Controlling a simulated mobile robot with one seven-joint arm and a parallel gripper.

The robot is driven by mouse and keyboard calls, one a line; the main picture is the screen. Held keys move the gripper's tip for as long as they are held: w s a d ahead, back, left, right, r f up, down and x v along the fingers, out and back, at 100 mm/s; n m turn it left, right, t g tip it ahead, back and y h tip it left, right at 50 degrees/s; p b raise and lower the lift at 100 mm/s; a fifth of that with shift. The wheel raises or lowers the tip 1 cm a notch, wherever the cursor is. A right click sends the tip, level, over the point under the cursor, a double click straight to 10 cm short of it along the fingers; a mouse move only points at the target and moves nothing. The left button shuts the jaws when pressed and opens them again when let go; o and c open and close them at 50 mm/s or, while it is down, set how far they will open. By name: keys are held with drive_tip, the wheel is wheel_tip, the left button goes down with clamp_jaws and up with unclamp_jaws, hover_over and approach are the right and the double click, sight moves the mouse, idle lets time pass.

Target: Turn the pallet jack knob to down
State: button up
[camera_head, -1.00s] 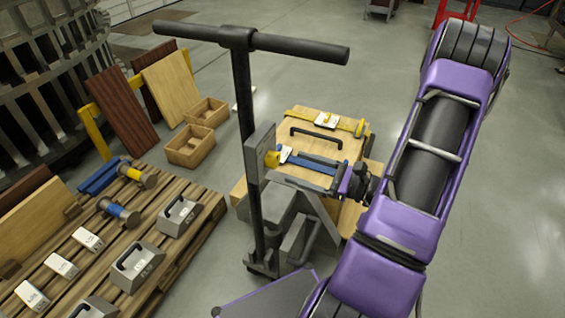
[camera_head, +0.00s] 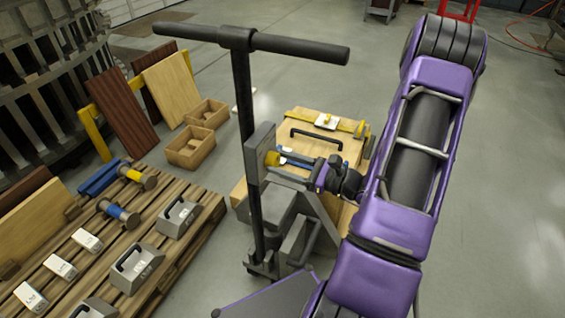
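The pallet jack (camera_head: 253,180) stands upright in the middle, with a black T-shaped handle (camera_head: 250,40) and a grey plate on its column. The fingers partly overlap the knob. Whether they are closed on it, and which way the knob points, is too small to tell.
A wooden pallet (camera_head: 190,235) with grey weights and hammers lies at the left. Wooden boxes (camera_head: 190,147) and boards stand behind it. A wooden case (camera_head: 310,121) with a black handle is behind my gripper. Open floor (camera_head: 505,200) lies at the right.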

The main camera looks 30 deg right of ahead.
drive_tip(key=c, duration=0.5)
drive_tip(key=shift+p, duration=0.35)
drive_tip(key=m+p, duration=0.3)
drive_tip(key=m, duration=0.1)
drive_tip(key=shift+r, duration=0.2)
drive_tip(key=shift+m+p, duration=1.2)
drive_tip(key=shift+d+f+m+p, duration=0.1)
drive_tip(key=shift+f+m+p, duration=0.1)
drive_tip(key=shift+m+p, duration=1.1)
drive_tip(key=shift+f+m, duration=0.1)
drive_tip(key=shift+m, duration=0.5)
drive_tip(key=o, duration=1.4)
drive_tip(key=shift+c, duration=0.2)
